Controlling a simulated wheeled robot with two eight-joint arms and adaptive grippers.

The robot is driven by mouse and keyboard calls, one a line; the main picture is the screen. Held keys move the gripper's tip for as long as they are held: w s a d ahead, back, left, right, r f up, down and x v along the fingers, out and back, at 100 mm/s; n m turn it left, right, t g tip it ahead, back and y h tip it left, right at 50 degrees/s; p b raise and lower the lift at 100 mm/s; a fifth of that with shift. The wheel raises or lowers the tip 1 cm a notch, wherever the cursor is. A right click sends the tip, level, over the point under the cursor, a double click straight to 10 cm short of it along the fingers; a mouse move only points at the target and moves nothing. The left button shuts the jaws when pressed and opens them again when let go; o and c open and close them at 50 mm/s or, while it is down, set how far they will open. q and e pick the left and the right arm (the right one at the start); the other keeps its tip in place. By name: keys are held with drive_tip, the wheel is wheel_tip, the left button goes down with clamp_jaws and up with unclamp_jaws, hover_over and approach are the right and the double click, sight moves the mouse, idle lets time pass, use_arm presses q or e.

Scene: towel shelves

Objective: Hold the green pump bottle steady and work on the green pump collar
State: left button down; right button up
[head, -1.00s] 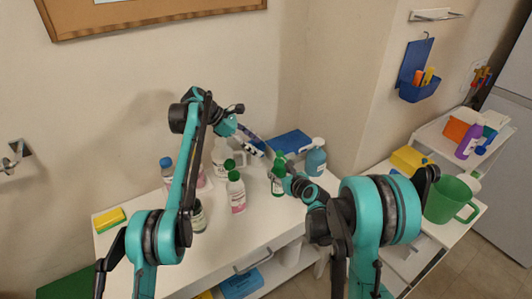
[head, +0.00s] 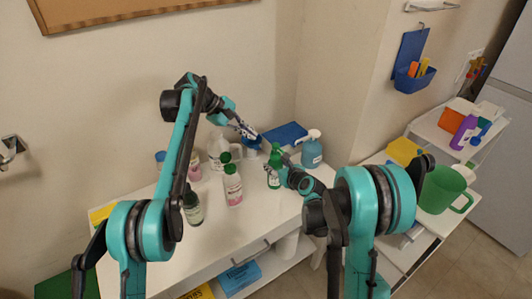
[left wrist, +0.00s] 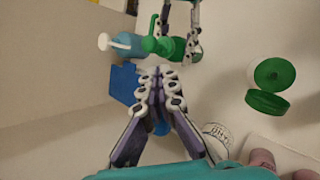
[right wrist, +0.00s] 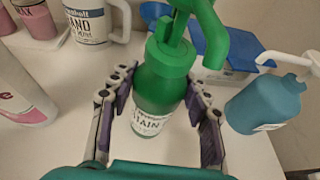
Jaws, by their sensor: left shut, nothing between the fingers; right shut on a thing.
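The green pump bottle (head: 274,180) stands upright on the white shelf top. My right gripper (right wrist: 158,98) is shut around its body, a finger on each side. In the right wrist view the green pump collar (right wrist: 172,55) sits at the bottle's neck, under the pump head (right wrist: 212,38). My left gripper (head: 248,132) is shut and empty, above and to the left of the bottle, apart from it. In the left wrist view its fingertips (left wrist: 158,76) touch each other, and the green pump head (left wrist: 158,46) shows beyond them. Whether the collar is loose cannot be told.
The front shelf top (head: 250,225) is clear.

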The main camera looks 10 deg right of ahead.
use_arm(q)
drive_tip(key=s+m, duration=0.1)
drive_tip(key=m, duration=0.4)
drive_tip(key=m+t+y, duration=0.2)
drive_tip(key=m+t, duration=0.2)
drive_tip(key=m, duration=2)
approach(271, 156)
drive_tip(key=s+a+r, duration=0.2)
drive_tip(key=s+a, duration=0.1)
drive_tip(key=s, duration=0.2)
drive_tip(key=x, duration=0.3)
drive_tip(key=w+x, duration=0.1)
drive_tip(key=x, duration=0.3)
drive_tip(key=w+r+x, duration=0.1)
drive_tip(key=x, duration=0.3)
drive_tip(key=shift+d, duration=0.25)
drive_tip(key=shift+w+d+r, duration=0.1)
drive_tip(key=shift+w+d, duration=0.15)
drive_tip(key=shift+w, duration=0.4)
drive_tip(key=shift+w, duration=0.15)
